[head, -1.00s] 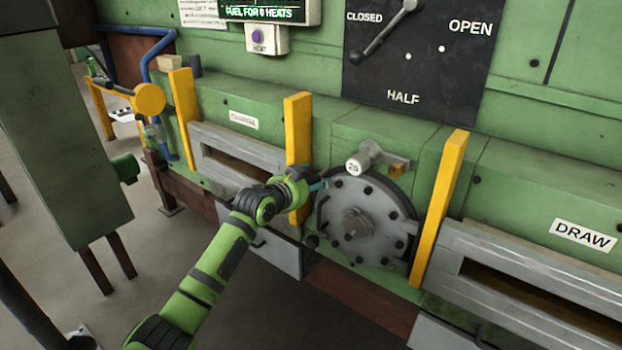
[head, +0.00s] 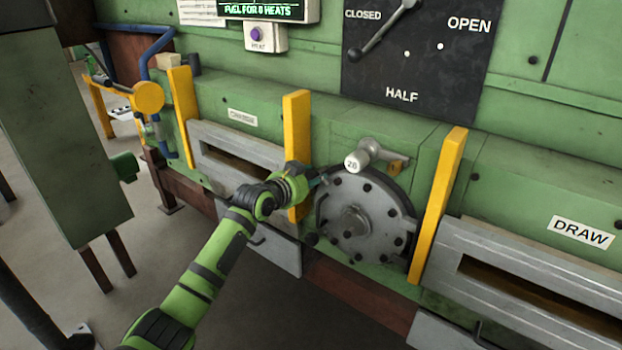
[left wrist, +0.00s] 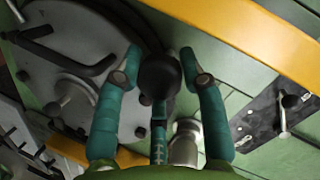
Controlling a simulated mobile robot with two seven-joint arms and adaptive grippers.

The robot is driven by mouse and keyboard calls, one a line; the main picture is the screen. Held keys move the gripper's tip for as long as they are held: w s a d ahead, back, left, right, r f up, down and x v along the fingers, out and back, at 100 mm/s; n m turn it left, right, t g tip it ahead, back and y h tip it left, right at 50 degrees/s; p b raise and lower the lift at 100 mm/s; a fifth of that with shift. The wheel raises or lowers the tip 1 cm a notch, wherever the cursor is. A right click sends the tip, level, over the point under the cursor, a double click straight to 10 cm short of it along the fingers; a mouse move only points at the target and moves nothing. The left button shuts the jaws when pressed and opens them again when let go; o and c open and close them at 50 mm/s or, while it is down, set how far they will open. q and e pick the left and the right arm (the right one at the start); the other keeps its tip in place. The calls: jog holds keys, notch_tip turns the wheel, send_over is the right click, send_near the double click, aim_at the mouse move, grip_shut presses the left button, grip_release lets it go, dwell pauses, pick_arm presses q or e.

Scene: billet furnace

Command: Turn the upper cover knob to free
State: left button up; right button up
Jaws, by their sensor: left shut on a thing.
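The upper cover knob (left wrist: 160,77) is a black ball between the teal fingers of my left gripper (left wrist: 160,65) in the left wrist view. The gripper is shut on it. In the head view my left gripper (head: 317,182) reaches the upper left rim of the round grey cover (head: 370,215); its wrist hides most of the knob there. The cover also fills the upper left of the left wrist view (left wrist: 62,60). The knob's exact turn angle cannot be told. My right gripper is not in view.
A yellow post (head: 297,110) stands close beside my left wrist, and another yellow post (head: 440,205) right of the cover. A grey cylinder marked with a number (head: 368,152) juts out above the cover. A lower black knob (head: 312,239) sits at the cover's lower left.

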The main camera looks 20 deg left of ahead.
pick_arm(q)
jog(key=n, duration=0.1)
jog(key=n+h+b, duration=0.1)
jog(key=shift+a+f+n, duration=0.2)
jog(key=shift+f+n, duration=0.1)
jog(key=shift+n, duration=0.1)
jog(key=n+b, duration=0.1)
jog(key=n+h+b, duration=0.1)
jog(key=n+g+h+b, duration=0.1)
jog(key=n, duration=0.1)
jog(key=shift+d+f+b, duration=0.1)
jog(key=shift+f+b, duration=0.15)
jog(key=shift+b, duration=0.1)
jog(key=n+h+b, duration=0.2)
jog(key=n+b, duration=0.1)
jog(key=shift+n, duration=0.3)
jog(key=shift+d+n+h+b, duration=0.15)
jog(key=shift+n+h+b, duration=0.65)
jog(key=shift+n, duration=0.9)
jog(key=o, duration=1.1)
jog(key=shift+c, duration=0.2)
jog(key=shift+o, duration=0.3)
jog(key=shift+r, duration=0.2)
